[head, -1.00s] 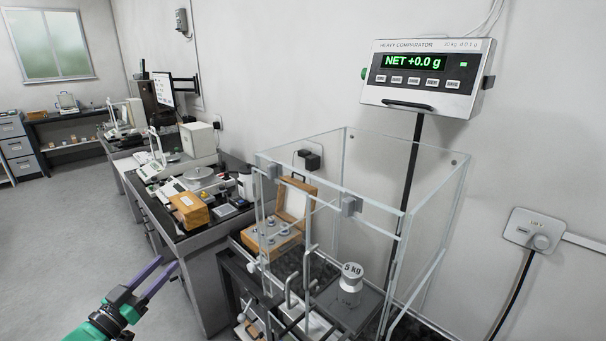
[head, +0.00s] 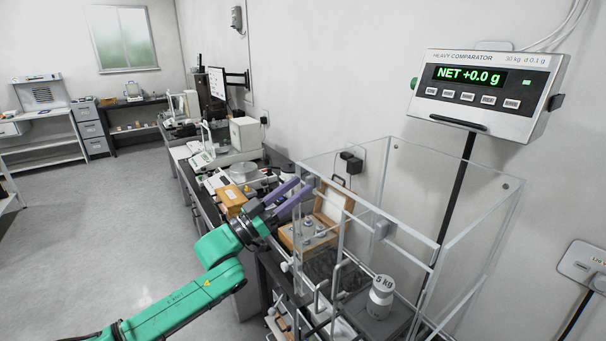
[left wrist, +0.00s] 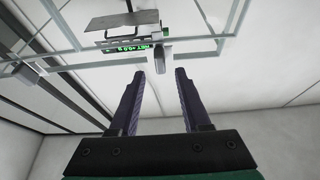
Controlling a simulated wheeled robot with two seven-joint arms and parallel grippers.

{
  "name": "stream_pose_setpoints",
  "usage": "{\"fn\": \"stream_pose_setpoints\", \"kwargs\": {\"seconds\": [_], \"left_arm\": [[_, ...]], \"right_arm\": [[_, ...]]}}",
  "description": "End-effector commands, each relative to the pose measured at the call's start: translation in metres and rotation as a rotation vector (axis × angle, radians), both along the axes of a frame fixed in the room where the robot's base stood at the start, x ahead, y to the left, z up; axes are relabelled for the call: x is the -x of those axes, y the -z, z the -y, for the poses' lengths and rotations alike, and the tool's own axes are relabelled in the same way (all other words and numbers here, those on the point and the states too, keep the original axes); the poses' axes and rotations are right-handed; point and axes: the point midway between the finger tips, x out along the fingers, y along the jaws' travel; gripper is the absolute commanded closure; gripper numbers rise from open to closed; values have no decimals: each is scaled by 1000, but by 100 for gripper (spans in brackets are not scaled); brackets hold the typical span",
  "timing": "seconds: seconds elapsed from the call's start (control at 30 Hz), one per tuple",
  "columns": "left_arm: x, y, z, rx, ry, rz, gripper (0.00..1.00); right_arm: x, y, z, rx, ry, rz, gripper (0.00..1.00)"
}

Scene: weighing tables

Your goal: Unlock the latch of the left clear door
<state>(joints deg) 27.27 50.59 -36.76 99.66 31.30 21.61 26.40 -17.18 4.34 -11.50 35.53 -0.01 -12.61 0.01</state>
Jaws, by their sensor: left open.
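A clear-walled enclosure (head: 455,262) with pale edges stands at the right in the head view. Its left clear door (head: 326,262) is on the side facing me and looks closed. Two small grey blocks sit along the top front edge, likely latches: one (head: 382,229) in the middle and one (head: 309,182) at the left, partly behind my fingers. My left gripper (head: 303,192) is open and empty, its purple fingers at the left block. In the left wrist view, a grey block (left wrist: 163,56) shows just beyond the gap between the fingertips (left wrist: 159,76); contact is unclear.
The comparator display (head: 470,78) reads NET +0.0 g. A bench with balances (head: 243,172) stands behind my arm. The floor at left is clear.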

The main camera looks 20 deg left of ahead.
Motion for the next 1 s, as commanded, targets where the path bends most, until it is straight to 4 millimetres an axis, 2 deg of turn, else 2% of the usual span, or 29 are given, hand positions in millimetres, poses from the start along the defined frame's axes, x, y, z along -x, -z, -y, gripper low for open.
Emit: {"fn": "stream_pose_setpoints", "kwargs": {"seconds": [0.03,0.13,0.4,0.47,0.53,0.57,1.0], "left_arm": [[-7,-9,5,4,-1,1,52],[-15,-10,12,2,-1,0,52],[-18,-8,14,0,-1,-1,52],[-18,-8,14,0,-1,-1,72],[-17,-8,14,0,-1,-1,98],[-17,-8,14,0,-1,-1,100],[-17,-6,13,-36,-2,31,100]], "right_arm": [[0,-9,1,1,0,0,100],[0,-12,1,2,-1,0,100],[0,-11,4,5,-2,0,100],[0,-11,4,6,-1,0,100],[0,-11,4,6,-1,0,100],[0,-11,4,6,-1,0,100],[0,-2,4,6,0,0,100]]}}
